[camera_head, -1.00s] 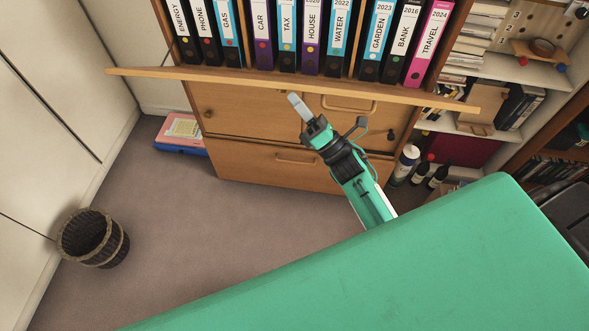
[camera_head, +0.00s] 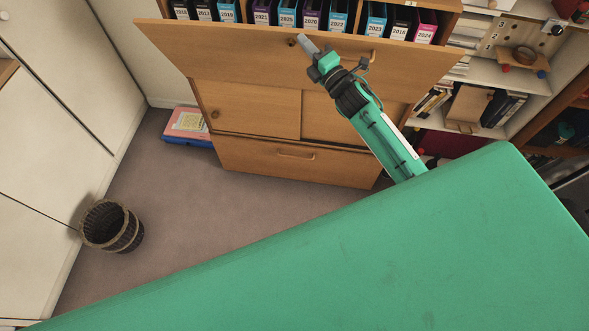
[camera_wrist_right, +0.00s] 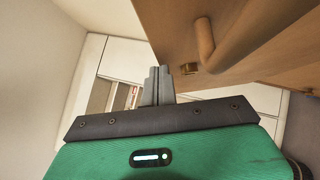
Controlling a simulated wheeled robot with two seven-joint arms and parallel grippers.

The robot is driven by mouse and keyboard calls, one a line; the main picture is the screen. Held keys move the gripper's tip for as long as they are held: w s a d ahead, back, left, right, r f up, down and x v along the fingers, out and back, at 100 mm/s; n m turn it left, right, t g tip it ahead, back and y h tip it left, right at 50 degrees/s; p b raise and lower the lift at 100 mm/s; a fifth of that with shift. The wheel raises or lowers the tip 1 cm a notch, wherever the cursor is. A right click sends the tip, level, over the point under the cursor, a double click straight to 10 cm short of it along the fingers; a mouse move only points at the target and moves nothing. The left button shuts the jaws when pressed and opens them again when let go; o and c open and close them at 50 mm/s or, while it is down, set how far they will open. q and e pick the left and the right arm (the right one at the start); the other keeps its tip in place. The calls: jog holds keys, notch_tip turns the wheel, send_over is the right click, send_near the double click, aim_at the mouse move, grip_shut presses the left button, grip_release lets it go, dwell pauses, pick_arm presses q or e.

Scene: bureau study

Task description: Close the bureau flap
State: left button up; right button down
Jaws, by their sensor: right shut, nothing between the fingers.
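The bureau flap (camera_head: 225,58) is a wide wooden board, tilted up partway in front of the binders. Its outer face shows, with a wooden handle (camera_head: 372,56) and a small round fitting (camera_head: 292,42). My right gripper (camera_head: 308,43) is shut and empty, in front of the flap's face near that fitting. In the right wrist view, the gripper (camera_wrist_right: 158,84) points up beside the flap (camera_wrist_right: 255,65), with the handle (camera_wrist_right: 205,40) close by. I cannot tell whether the fingertips touch the board. My left gripper is not in view.
Several labelled binders (camera_head: 312,14) stand behind the flap, their tops showing. Below are cupboard doors (camera_head: 250,110) and a drawer (camera_head: 295,165). A wooden bucket (camera_head: 112,228) stands on the floor at left. Shelves with books (camera_head: 492,110) are at right. Carpet in front is free.

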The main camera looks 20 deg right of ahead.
jog(key=w+d+r+m+h+p, duration=0.1)
jog(key=w+d+r+p, duration=0.2)
jog(key=w+d, duration=0.2)
jog(key=shift+w+r+g, duration=0.25)
jog(key=shift+w+g, duration=0.15)
jog(key=shift+w, duration=1.1)
jog(key=shift+f, duration=0.1)
